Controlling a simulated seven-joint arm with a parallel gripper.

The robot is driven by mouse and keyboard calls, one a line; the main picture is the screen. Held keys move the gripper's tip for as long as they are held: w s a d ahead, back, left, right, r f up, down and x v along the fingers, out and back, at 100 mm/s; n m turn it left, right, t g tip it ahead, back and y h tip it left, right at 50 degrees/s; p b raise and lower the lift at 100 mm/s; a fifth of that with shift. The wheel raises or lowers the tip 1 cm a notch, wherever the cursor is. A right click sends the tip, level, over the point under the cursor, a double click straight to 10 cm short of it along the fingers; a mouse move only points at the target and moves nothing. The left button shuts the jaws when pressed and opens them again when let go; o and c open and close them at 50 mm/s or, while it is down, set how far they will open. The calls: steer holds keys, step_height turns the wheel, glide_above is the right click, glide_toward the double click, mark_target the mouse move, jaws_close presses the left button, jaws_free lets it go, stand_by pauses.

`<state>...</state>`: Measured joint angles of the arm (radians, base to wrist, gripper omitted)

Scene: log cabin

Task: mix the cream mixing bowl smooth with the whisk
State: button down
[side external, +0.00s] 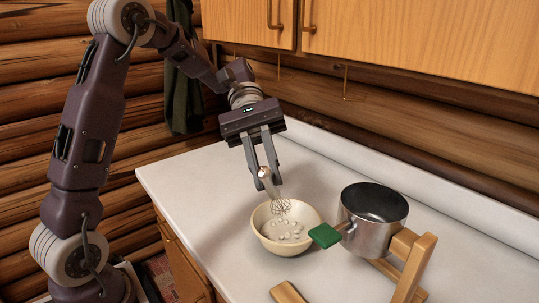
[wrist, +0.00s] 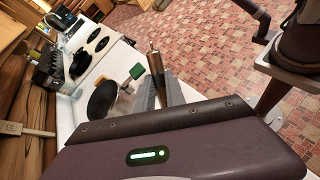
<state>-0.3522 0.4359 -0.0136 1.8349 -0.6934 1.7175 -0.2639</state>
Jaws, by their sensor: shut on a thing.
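The cream mixing bowl (side external: 270,244) stands upright on the white counter in the side external view, with several whitish lumps inside. My gripper (side external: 268,182) is above the bowl's back left side, fingers pointing down, shut on the whisk's handle. The whisk (side external: 282,208) hangs tilted, its wire head overlapping the bowl's far inner part; I cannot tell whether it touches the lumps. In the wrist view the brown whisk handle (wrist: 155,63) shows beside a finger. The bowl is not discernible there.
A steel pot (side external: 367,231) with a green-ended handle (side external: 324,236) stands close right of the bowl. Counter left of the bowl is clear. The wrist view shows a stove (wrist: 92,38).

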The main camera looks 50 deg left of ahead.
mark_target(273, 206)
steer(key=w+f, duration=0.1)
steer(key=f, duration=0.2)
steer(key=w+a+f, duration=0.1)
steer(key=f, duration=0.1)
steer(key=w+f, duration=0.1)
steer(key=f, duration=0.2)
steer(key=shift+a+f, duration=0.35)
steer(key=shift+a, duration=0.05)
steer(key=shift+d, duration=0.1)
